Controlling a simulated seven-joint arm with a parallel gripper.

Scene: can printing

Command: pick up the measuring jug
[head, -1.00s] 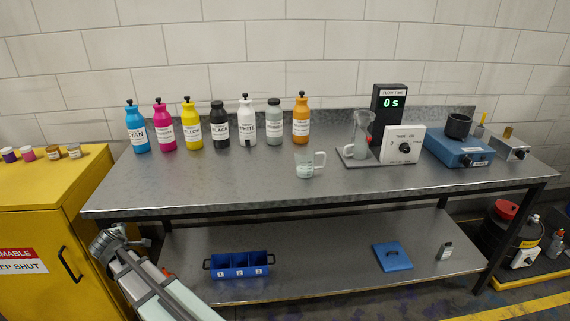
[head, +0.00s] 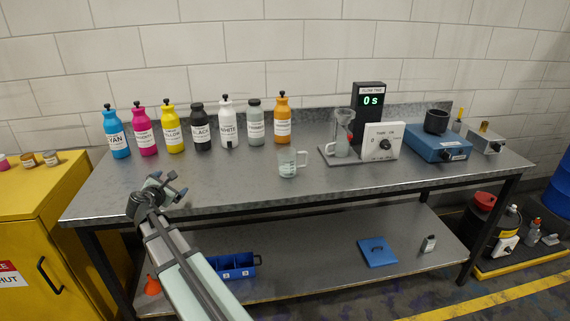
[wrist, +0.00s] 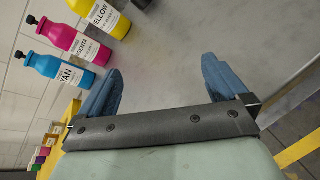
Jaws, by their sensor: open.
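The measuring jug (head: 287,165) is a small clear cup with a handle on its right side. It stands upright near the front middle of the metal bench (head: 225,185) in the head view. My gripper (head: 168,184) is over the bench's front left part, left of the jug and apart from it. In the wrist view my gripper (wrist: 160,88) shows two blue fingers spread wide with nothing between them. The jug is not in the wrist view.
Several ink bottles stand along the back, including cyan (head: 116,134) and orange (head: 283,120). A flow timer (head: 370,110) with a glass cup stand is right of the jug. A yellow cabinet (head: 40,215) is at left. The bench between gripper and jug is clear.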

